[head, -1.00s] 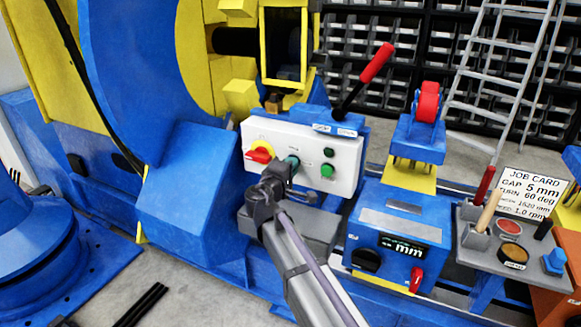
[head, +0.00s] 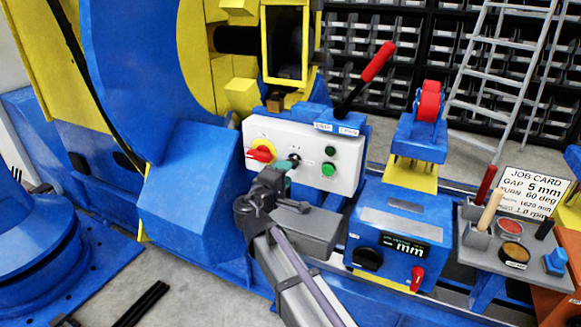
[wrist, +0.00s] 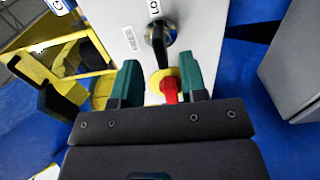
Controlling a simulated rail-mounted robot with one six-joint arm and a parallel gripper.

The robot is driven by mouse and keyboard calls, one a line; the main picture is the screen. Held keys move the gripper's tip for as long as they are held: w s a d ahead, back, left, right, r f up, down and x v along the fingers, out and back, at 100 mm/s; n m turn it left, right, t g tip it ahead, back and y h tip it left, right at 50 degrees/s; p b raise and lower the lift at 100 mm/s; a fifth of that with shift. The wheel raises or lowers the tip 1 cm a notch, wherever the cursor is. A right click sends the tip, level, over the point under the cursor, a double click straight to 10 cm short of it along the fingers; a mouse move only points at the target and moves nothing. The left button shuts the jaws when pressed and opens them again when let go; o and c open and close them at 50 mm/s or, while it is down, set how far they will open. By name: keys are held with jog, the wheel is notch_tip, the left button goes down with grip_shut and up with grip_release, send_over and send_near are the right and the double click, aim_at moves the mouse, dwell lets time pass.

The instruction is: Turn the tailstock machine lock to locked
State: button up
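The white control panel (head: 310,140) carries a red rotary handle on a yellow plate (head: 261,152), a black selector knob (head: 294,160) and green buttons (head: 328,169). No legible label marks one as the tailstock machine lock. My gripper (head: 283,180) is in front of the panel, just below the black knob. In the wrist view my gripper (wrist: 159,62) is open, with its teal fingers apart and nothing held. The black knob (wrist: 159,40) appears beyond the fingertips, and the red handle (wrist: 170,88) appears between the fingers, partly hidden by the gripper.
A long red-gripped lever (head: 376,62) rises behind the panel. A blue unit with an mm display (head: 403,246) and a small red handle (head: 417,278) stands to the right. A grey tool tray (head: 475,250) and job card (head: 532,193) are farther right. The large blue positioner body (head: 190,190) stands left.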

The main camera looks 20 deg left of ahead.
jog(key=s, duration=0.5)
jog(key=shift+s+a, duration=0.35)
jog(key=shift+s, duration=0.05)
jog(key=shift+d, duration=0.1)
jog(key=s+d+f+m+g+h, duration=0.1)
jog(key=s+d+f+m+g, duration=0.35)
jog(key=d+f+g, duration=0.5)
jog(key=s+d+f+m+g+h, duration=0.1)
jog(key=s+d+f+m+g, duration=0.35)
jog(key=d, duration=0.85)
jog(key=s+d+f+m+g+y, duration=0.2)
jog(key=d+m, duration=0.2)
jog(key=d, duration=0.6)
jog(key=s+d+f+m+g+y, duration=0.1)
jog(key=s+d+m+g+y, duration=0.15)
jog(key=d, duration=0.75)
notch_tip(320, 180, up, 30)
jog(key=w+p, duration=0.1)
jog(key=p, duration=2.9)
jog(key=shift+d+m+t, duration=0.15)
jog(key=shift+m+t, duration=0.2)
jog(key=shift+m, duration=0.1)
